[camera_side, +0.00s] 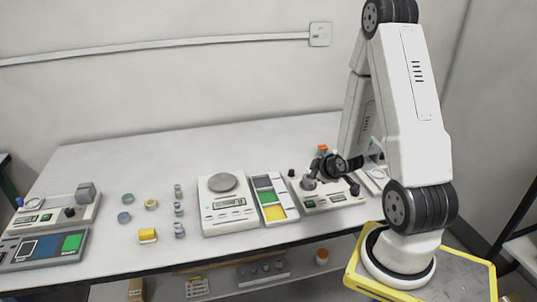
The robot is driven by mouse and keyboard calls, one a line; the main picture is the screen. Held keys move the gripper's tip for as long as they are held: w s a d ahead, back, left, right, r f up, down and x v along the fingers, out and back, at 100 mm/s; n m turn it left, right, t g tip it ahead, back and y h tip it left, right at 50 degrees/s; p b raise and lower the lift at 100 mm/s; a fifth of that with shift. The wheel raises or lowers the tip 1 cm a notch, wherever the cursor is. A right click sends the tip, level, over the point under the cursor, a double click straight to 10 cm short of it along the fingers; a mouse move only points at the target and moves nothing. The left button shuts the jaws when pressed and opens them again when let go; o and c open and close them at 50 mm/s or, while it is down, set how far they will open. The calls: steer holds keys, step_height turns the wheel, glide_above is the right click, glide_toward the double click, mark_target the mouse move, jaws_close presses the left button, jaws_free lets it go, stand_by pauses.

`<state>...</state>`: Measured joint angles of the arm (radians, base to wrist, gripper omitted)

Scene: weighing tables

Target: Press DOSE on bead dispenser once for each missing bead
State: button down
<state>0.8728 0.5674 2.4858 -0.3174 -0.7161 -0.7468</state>
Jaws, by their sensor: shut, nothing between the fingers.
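My gripper (313,180) is shut and empty, low over the left part of a white device with a small display (337,198) at the right of the table. I cannot tell whether its fingertips touch the device. The arm and gripper hide part of this device. Another white device with a grey block on top (68,210) stands at the far left. Labels are too small to read, so I cannot tell which device is the bead dispenser, nor see a DOSE button or single beads.
A white scale with a round grey pan (224,183) stands mid-table, beside a tray with coloured compartments (283,212). A blue-grey panel (45,250) is at front left.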

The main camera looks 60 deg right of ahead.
mark_target(312, 204)
steer(key=shift+f, duration=0.15)
stand_by(0.4)
steer(key=shift+f, duration=4.2)
steer(key=shift+f, duration=0.8)
steer(key=shift+r, duration=0.8)
steer(key=shift+r, duration=0.15)
stand_by(0.3)
steer(key=shift+r, duration=2.35)
